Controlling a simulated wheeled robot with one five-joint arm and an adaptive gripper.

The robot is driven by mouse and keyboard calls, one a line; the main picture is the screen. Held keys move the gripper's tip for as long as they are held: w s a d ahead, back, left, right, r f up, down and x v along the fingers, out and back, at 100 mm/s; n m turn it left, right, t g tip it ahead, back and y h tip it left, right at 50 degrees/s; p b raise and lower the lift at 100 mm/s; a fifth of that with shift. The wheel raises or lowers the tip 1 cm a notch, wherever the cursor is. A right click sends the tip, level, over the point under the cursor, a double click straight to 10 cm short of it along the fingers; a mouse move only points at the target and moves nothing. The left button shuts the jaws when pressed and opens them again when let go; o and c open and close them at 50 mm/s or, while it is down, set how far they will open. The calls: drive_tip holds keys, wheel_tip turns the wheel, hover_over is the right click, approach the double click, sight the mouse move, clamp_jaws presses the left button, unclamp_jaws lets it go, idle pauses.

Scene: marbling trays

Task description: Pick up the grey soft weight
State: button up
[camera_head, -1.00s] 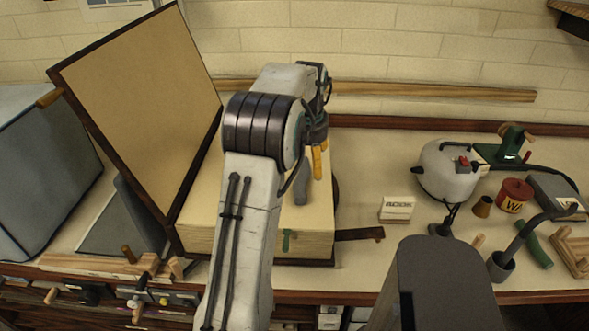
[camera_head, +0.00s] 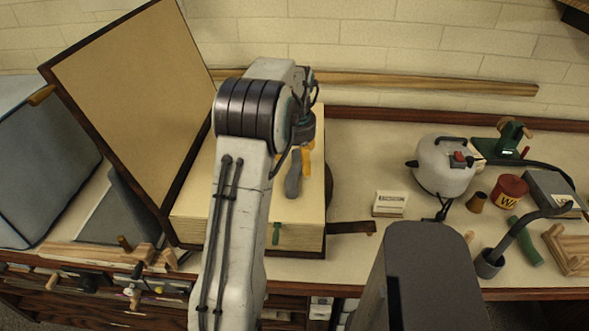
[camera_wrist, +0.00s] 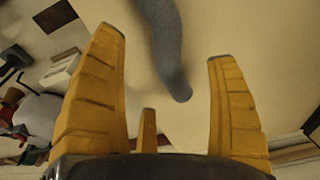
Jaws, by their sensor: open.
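The grey soft weight (camera_head: 294,183) lies on top of the cream block of sheets (camera_head: 310,215), just in front of my gripper (camera_head: 306,165) in the head view. In the wrist view the grey weight (camera_wrist: 166,45) is a long, slightly bent rounded shape. Its near end lies between the yellow fingers of my gripper (camera_wrist: 165,45), which are spread wide with a gap on both sides. My gripper is open and holds nothing. My arm hides part of the block and perhaps some of the weight in the head view.
A hinged brown-framed board (camera_head: 130,95) stands tilted left of the block. A dark handle (camera_head: 352,228) juts out at the block's right. A white kettle-like pot (camera_head: 443,168), a red tin (camera_head: 511,191) and a small sign card (camera_head: 390,203) stand further right.

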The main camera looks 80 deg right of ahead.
sight(298, 168)
drive_tip(key=f+p, duration=0.1)
drive_tip(key=p, duration=0.2)
drive_tip(key=shift+w+f, duration=0.1)
drive_tip(key=shift+f, duration=0.2)
drive_tip(key=shift+d+f+p, duration=0.25)
drive_tip(key=shift+f+p, duration=0.85)
drive_tip(key=shift+f, duration=0.2)
drive_tip(key=c, duration=1.4)
